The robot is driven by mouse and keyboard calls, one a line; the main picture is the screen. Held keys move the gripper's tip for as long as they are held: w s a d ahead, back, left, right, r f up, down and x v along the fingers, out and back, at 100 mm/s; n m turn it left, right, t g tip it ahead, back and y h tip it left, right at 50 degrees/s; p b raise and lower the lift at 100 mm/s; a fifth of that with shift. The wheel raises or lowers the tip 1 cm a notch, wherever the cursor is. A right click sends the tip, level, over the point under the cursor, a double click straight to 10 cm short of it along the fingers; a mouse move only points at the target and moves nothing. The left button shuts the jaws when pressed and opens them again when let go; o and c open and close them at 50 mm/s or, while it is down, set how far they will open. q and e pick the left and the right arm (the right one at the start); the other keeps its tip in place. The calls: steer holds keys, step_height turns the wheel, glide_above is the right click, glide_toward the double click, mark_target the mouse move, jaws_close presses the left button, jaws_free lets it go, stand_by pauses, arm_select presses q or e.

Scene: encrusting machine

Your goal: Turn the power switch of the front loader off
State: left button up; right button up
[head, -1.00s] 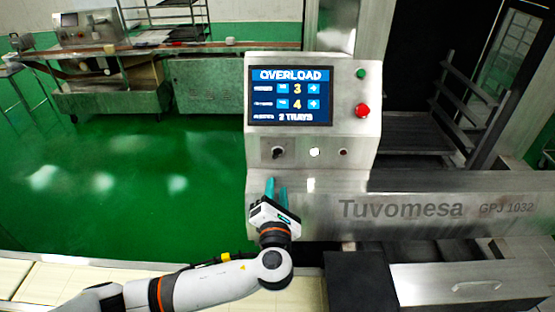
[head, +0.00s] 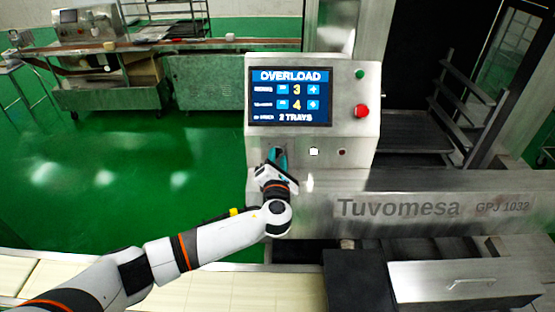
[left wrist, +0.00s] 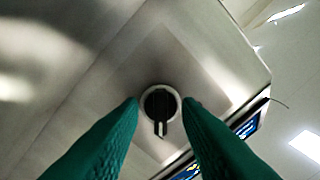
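The power switch, a round black knob with a pale pointer and a silver ring, shows in the left wrist view (left wrist: 160,105) on a steel panel. In the head view my left gripper hides it, at the lower left of the front loader's control box (head: 362,145). My left gripper (head: 277,155) is at the panel there. In the left wrist view its two teal fingers (left wrist: 160,112) are apart, one on each side of the knob, with gaps between. Whether the fingertips reach the knob's depth is unclear. My right gripper is not in view.
The control box has a screen (head: 290,96) reading OVERLOAD, a green button (head: 360,74), a red button (head: 361,111) and a small white lit button (head: 314,152). The steel Tuvomesa body (head: 430,207) extends right. A conveyor (head: 215,290) runs along the front.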

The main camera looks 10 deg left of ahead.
arm_select(q)
steer(key=shift+c, duration=0.2)
jaws_close()
steer(key=shift+n, duration=0.3)
steer(key=n+b, duration=0.1)
steer(key=n, duration=0.5)
steer(key=shift+f+b, duration=0.1)
steer(key=shift+b, duration=0.25)
steer(key=n+b, duration=0.2)
steer(key=n, duration=0.3)
steer(key=shift+n, duration=0.3)
steer(key=n+b, duration=0.1)
steer(key=n, duration=0.2)
steer(key=shift+b, duration=0.3)
steer(key=shift+n+b, duration=0.55)
steer(key=shift+n, duration=0.85)
